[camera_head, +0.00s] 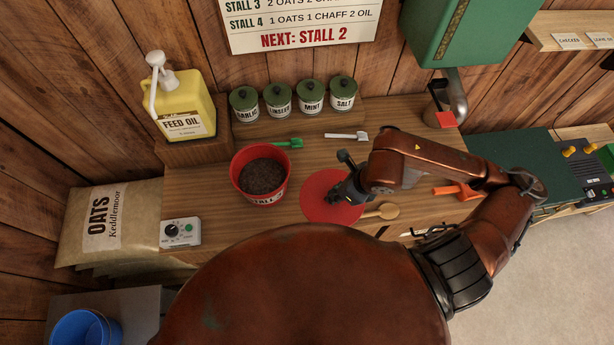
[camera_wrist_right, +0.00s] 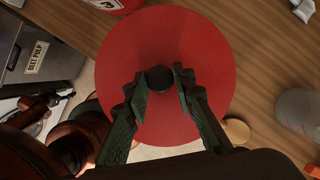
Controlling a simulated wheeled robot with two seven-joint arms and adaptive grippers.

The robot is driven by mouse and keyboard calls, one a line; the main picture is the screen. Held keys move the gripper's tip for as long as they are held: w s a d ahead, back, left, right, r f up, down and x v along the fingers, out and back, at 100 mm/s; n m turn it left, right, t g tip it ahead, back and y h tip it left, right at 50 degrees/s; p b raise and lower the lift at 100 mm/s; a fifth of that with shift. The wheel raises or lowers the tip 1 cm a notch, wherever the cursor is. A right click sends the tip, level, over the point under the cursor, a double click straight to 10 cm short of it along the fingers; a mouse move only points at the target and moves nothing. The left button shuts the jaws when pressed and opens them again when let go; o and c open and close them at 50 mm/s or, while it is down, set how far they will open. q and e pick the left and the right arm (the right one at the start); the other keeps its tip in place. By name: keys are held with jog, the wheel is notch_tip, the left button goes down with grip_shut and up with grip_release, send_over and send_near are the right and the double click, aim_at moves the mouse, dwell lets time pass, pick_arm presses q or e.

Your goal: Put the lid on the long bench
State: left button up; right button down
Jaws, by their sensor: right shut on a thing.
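The lid (camera_head: 316,203) is a flat red disc with a dark knob, over the front part of the long wooden bench (camera_head: 210,190). My right gripper (camera_head: 340,192) is shut on the lid's knob. In the right wrist view the lid (camera_wrist_right: 205,60) lies under the fingertips (camera_wrist_right: 160,80), with the knob between them. I cannot tell whether the lid touches the bench or hangs just above it. My left gripper is not in view.
A red bucket (camera_head: 245,185) of brown feed stands left of the lid.

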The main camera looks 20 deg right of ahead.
aim_at(338, 173)
jog(key=shift+w+d+f+b, duration=0.45)
jog(key=shift+w+b, duration=0.2)
jog(key=shift+b, duration=0.75)
jog(key=shift+w+d+f+b, duration=0.4)
jog(key=shift+w+b, duration=0.2)
jog(key=shift+b, duration=0.75)
jog(key=w+d, duration=0.1)
jog(key=w+d+f, duration=0.1)
jog(key=w, duration=0.1)
jog(key=w+d+f+p, duration=0.1)
jog(key=w, duration=0.1)
jog(key=shift+d, duration=0.1)
jog(key=w+f, duration=0.1)
jog(key=f, duration=0.1)
jog(key=w+d+f, duration=0.2)
jog(key=f, duration=0.1)
jog(key=shift+w+d+f, duration=0.2)
jog(key=shift+w+f, duration=0.1)
jog(key=shift+w, duration=0.1)
notch_tip(338, 173, down, 4)
jog(key=shift+w+d+r+p, duration=0.15)
jog(key=shift+p, duration=0.25)
jog(key=c, duration=1.6)
grip_release()
jog(key=v, duration=1.2)
